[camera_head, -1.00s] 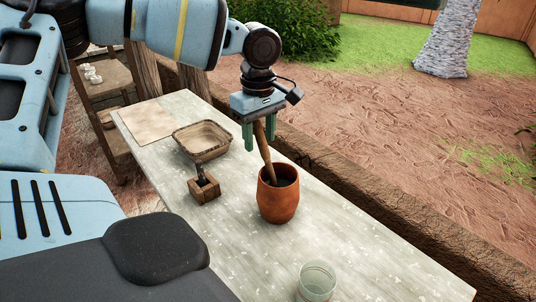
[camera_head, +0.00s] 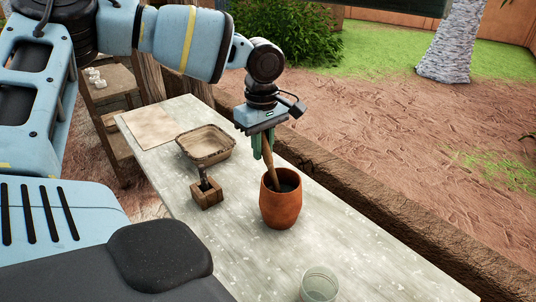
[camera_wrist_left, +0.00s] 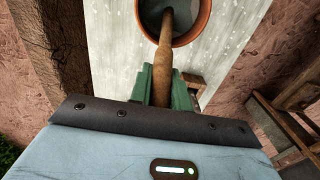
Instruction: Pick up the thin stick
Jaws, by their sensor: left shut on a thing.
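The thin stick (camera_head: 270,163) is brown and wooden. It leans at a tilt, with its lower end inside an orange clay pot (camera_head: 281,208) on the table. My left gripper (camera_head: 262,150) is above the pot's rim, with its green fingers shut on the stick's upper part. In the left wrist view the stick (camera_wrist_left: 164,70) runs between the two green fingers (camera_wrist_left: 160,85) into the pot (camera_wrist_left: 200,32). The stick's lower tip is hidden in the pot. My right gripper is out of view.
The pale table (camera_head: 250,262) also holds a square tray (camera_head: 207,157), a small wooden block with a dark handle (camera_head: 206,193), a flat sheet (camera_head: 147,127) and a clear glass (camera_head: 319,284). A low earthen wall (camera_head: 400,217) runs along the table's far side.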

